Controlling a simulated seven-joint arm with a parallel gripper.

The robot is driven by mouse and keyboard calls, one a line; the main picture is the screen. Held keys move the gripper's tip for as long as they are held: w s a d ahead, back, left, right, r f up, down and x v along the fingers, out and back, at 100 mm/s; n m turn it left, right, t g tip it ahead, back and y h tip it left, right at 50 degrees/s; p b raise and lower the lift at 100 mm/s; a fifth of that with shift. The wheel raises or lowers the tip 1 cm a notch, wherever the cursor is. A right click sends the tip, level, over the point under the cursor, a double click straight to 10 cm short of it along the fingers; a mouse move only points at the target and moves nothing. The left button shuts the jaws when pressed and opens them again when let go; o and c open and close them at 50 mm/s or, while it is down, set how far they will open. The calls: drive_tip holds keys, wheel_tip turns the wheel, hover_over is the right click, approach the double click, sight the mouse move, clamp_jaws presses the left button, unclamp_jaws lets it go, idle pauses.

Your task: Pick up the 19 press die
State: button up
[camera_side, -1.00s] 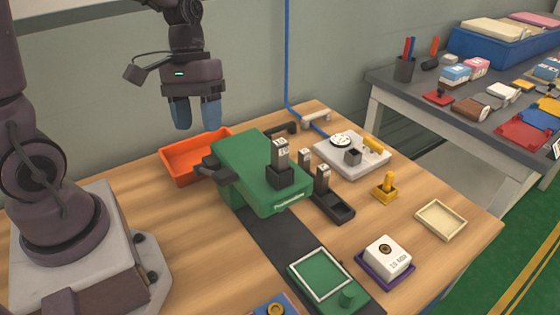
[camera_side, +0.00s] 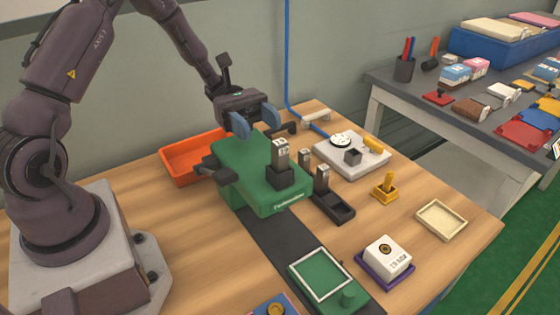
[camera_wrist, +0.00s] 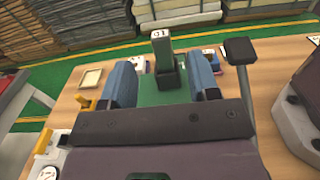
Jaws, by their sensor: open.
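The press die marked 19 (camera_side: 280,152) is a grey metal block standing upright in a dark socket on the green press (camera_side: 238,165). In the wrist view the die (camera_wrist: 162,48) stands between and beyond my two blue fingers, its number on top. My gripper (camera_side: 256,120) is open and empty, above the back of the press, behind and a little higher than the die. The fingers (camera_wrist: 163,82) are clear of the die. Two similar grey dies, a back one (camera_side: 305,157) and a front one (camera_side: 322,176), stand in a black holder (camera_side: 338,210) to the right.
An orange tray (camera_side: 185,178) lies left of the press. A grey plate with a dial gauge (camera_side: 341,140) is at the back right. A yellow stand (camera_side: 384,188), a cream tray (camera_side: 441,222) and a white block (camera_side: 388,253) in a purple tray are to the right.

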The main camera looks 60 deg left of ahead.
sight(284, 146)
drive_tip(key=d, duration=0.9)
drive_tip(key=shift+d, duration=0.15)
drive_tip(key=shift+c, duration=0.4)
clamp_jaws()
